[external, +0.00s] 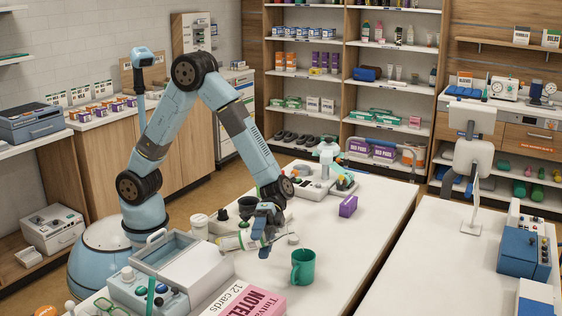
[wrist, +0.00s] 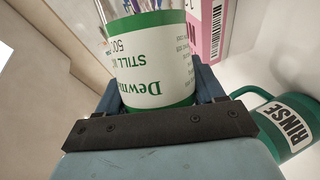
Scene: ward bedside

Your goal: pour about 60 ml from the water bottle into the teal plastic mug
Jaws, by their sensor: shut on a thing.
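The water bottle (external: 230,242) is clear, with a white and green label, and is tipped far over toward horizontal above the table. My gripper (external: 260,232) is shut on it. In the wrist view the bottle (wrist: 155,75) sits between the two fingers, its clear part at the top edge; its mouth is not visible there. The teal plastic mug (external: 303,267) stands upright on the table, to the right of and nearer the camera than my gripper. In the wrist view the mug (wrist: 285,128) shows at right with a RINSE label. Its inside and any flowing water cannot be made out.
A pink notelet box (external: 250,300) lies in front of the bottle. An open grey-blue case (external: 165,252) stands at left. A small white cap (external: 293,239) lies behind the mug, and a purple box (external: 348,206) farther back. The table right of the mug is clear.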

